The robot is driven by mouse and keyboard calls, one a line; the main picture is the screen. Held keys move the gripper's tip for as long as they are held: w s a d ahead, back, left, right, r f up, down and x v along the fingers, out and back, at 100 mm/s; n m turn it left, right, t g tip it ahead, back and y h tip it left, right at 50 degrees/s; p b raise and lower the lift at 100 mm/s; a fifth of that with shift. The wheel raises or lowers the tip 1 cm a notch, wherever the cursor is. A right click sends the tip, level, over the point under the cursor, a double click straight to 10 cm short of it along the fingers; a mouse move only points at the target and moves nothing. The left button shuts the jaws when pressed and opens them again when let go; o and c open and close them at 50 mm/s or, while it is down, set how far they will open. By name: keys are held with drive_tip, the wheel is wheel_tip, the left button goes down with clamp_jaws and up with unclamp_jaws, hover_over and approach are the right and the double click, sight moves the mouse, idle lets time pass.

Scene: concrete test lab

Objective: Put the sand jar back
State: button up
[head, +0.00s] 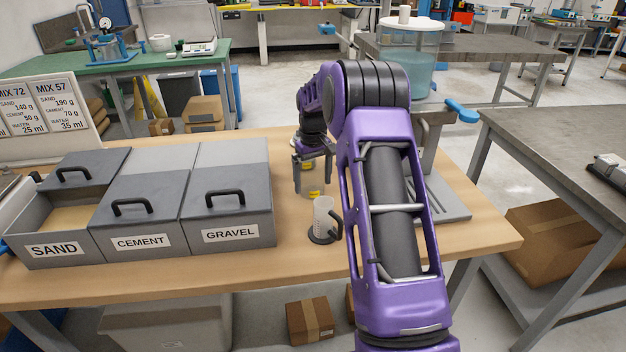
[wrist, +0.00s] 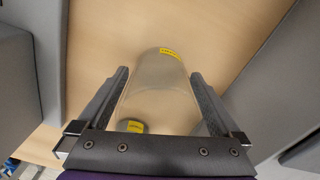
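A clear jar with a yellow label (wrist: 160,75) stands between the two fingers of my gripper (wrist: 160,85) in the wrist view. The fingers are spread to about the jar's width, one close along each side. I cannot tell whether they press on it. In the head view my gripper (head: 312,178) points down over the wooden table, with yellow marks between and behind its fingers. A second yellow label on a dark round part (wrist: 131,126) shows low in the wrist view. The bin labelled SAND (head: 54,250) is at the left, with pale sand showing.
A clear measuring cup with a dark handle (head: 324,220) stands on the wooden table (head: 292,262) in front of my gripper. Closed CEMENT (head: 140,243) and GRAVEL (head: 230,235) bins stand left. A grey metal plate (head: 452,208) lies right of my arm. A mix board (head: 45,108) stands back left.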

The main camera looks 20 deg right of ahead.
wheel_tip(320, 180, up, 12)
drive_tip(key=p, duration=0.1)
drive_tip(key=shift+r, duration=0.2)
drive_tip(key=shift+a, duration=0.1)
idle(0.4)
